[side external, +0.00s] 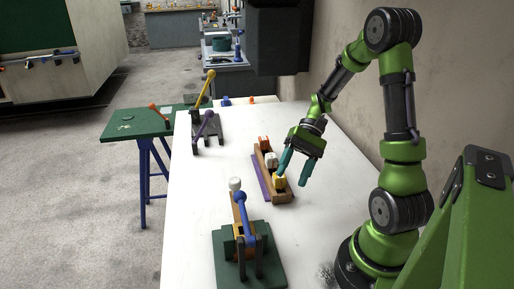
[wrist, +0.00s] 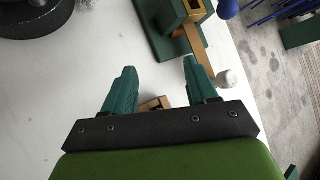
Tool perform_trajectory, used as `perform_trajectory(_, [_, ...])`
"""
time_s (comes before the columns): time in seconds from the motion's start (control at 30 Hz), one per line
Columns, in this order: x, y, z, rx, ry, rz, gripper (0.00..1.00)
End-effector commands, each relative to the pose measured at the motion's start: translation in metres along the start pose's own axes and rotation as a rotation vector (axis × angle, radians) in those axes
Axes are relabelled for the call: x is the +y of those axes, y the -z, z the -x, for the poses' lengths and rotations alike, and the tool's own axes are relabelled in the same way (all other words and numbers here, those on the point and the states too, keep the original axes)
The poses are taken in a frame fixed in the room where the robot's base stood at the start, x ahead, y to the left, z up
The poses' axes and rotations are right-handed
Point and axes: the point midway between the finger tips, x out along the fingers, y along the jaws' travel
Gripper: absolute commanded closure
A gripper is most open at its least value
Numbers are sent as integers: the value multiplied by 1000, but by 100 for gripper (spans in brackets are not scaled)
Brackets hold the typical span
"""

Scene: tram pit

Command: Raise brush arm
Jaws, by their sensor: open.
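A device on a dark green base (side external: 270,268) stands at the front of the white table. It carries a tan arm (side external: 239,212) with a white knob (side external: 235,184) at its end, and a lever with a blue ball (side external: 240,197). In the wrist view the tan arm (wrist: 203,50), white knob (wrist: 229,78) and blue ball (wrist: 228,8) show beyond the right finger. I cannot tell for certain which part is the brush arm. My gripper (side external: 292,180) is open with teal fingers pointing down over the wooden tray, apart from the device. Its fingers (wrist: 159,66) hold nothing.
A wooden tray (side external: 286,199) with orange, white and yellow blocks lies below my gripper, beside a purple strip (side external: 262,181). A grey-based unit (side external: 207,133) with yellow and purple levers stands farther back. A green stool (side external: 140,123) is left of the table. The table's left front is clear.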

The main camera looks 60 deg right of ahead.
Motion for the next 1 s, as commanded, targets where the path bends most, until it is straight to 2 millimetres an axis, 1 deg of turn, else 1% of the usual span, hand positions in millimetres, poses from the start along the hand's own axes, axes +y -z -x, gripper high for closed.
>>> perform_trajectory(0.03, [2, 7, 2, -61, 85, -7, 42])
perform_trajectory(0.07, [1, 10, 4, -91, 134, 3, 42])
perform_trajectory(0.17, [-10, 16, 14, -167, 296, 60, 42])
perform_trajectory(0.2, [-17, 16, 17, -184, 342, 94, 42])
perform_trajectory(0.3, [-33, 12, 28, -195, 418, 176, 42])
perform_trajectory(0.37, [-38, 9, 31, -199, 448, 207, 42])
perform_trajectory(0.47, [-41, 7, 30, -200, 465, 238, 42])
perform_trajectory(0.57, [-45, 4, 22, -200, 465, 247, 42])
perform_trajectory(0.67, [-51, 0, 8, -203, 461, 246, 42])
perform_trajectory(1.0, [-81, -18, -57, -203, 459, 246, 42])
